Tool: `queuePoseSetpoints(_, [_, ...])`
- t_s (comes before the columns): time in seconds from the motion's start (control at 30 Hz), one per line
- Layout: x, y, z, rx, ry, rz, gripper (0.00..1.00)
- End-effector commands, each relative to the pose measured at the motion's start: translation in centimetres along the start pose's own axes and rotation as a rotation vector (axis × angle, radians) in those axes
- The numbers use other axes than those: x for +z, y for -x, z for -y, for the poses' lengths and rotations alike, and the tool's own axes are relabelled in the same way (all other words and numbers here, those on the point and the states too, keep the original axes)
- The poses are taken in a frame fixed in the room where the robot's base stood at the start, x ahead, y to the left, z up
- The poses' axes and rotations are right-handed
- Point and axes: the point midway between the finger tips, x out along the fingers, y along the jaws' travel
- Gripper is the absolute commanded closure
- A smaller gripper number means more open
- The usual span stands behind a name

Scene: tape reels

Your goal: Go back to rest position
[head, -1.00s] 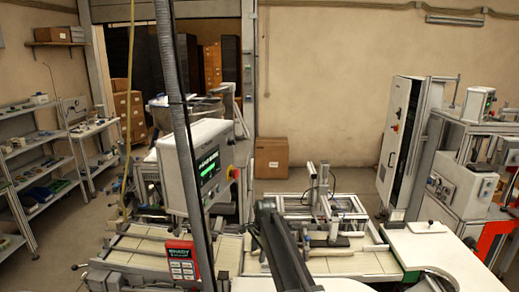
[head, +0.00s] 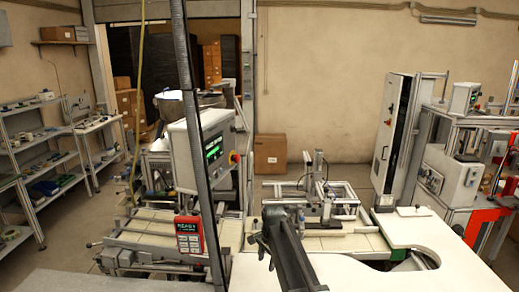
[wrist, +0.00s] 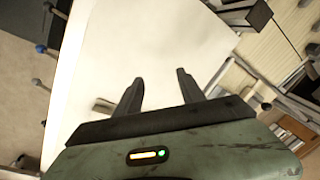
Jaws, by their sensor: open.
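My gripper (wrist: 160,76) shows in the wrist view with its two dark fingers spread apart and nothing between them. Behind the fingers is the pale white tabletop (wrist: 130,40). In the head view my dark arm (head: 288,252) reaches forward at the bottom middle, over the white table (head: 350,272). The gripper end (head: 264,238) is small there and partly hidden by the arm. No tape reel is in the gripper.
A machine with a screen (head: 205,150) and a red panel (head: 188,236) stands left of my arm. The white table has a curved cutout at right. Shelves (head: 40,165) line the left wall. A cardboard box (head: 270,154) sits on the floor behind.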

Motion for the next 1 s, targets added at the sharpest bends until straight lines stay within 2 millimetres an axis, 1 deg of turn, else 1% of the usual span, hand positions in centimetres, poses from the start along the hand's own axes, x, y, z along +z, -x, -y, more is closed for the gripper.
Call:
queuePoseSetpoints(0.03, [0.3,-0.4,-1.7,0.006,0.030,0.000,0.54])
queuePoseSetpoints(0.17, [0.8,-1.0,-5.9,0.029,0.147,0.005,0.54])
queuePoseSetpoints(0.27, [1.3,-1.4,-9.8,0.049,0.257,0.011,0.54])
queuePoseSetpoints(0.3, [1.7,-1.7,-11.6,0.058,0.307,0.015,0.54])
queuePoseSetpoints(0.37, [2.3,-2.0,-14.6,0.073,0.390,0.024,0.54])
queuePoseSetpoints(0.4, [2.8,-2.3,-16.8,0.083,0.451,0.031,0.54])
queuePoseSetpoints(0.47, [3.7,-2.7,-20.1,0.099,0.549,0.046,0.54])
queuePoseSetpoints(0.5, [4.3,-3.0,-22.2,0.108,0.614,0.055,0.54])
queuePoseSetpoints(0.6, [5.4,-3.2,-26.1,0.125,0.746,0.079,0.54])
queuePoseSetpoints(0.7, [5.8,-3.1,-27.8,0.132,0.817,0.093,0.54])
queuePoseSetpoints(0.73, [5.8,-3.1,-28.0,0.133,0.827,0.095,0.54])
queuePoseSetpoints(1.0, [5.7,-3.0,-27.9,0.134,0.837,0.097,0.54])
